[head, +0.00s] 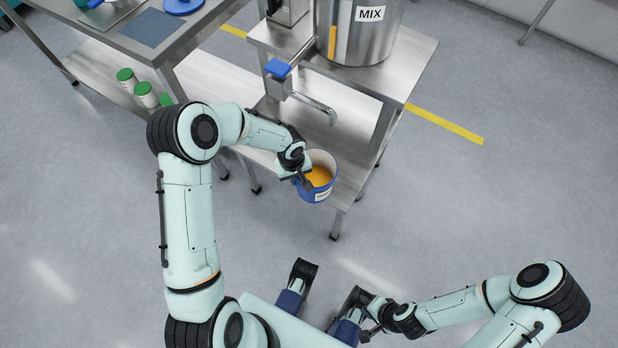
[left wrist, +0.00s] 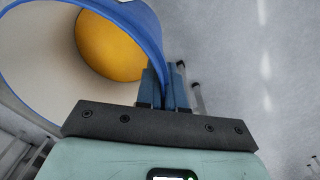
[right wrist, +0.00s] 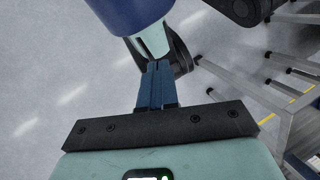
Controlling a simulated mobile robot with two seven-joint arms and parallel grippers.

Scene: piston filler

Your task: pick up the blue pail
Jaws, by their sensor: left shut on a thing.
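The blue pail (head: 331,187), with a pale inside, a white label and orange-yellow contents, is at the front edge of the steel stand's lower shelf. I cannot tell whether it rests on the shelf or hangs just clear of it. My left gripper (head: 303,182) is shut on the pail's left rim. In the left wrist view the blue fingers (left wrist: 168,85) pinch the pail's wall (left wrist: 40,62), with the contents visible inside. My right gripper (head: 368,334) is low at the front, away from the pail. Its fingers (right wrist: 157,84) are together and empty.
The steel stand (head: 414,72) carries a tank marked MIX (head: 360,38). A spout (head: 325,110) and a blue-topped valve (head: 278,68) reach out above the pail. A workbench (head: 165,50) with green-lidded jars (head: 146,92) below is at left. The floor at right is clear.

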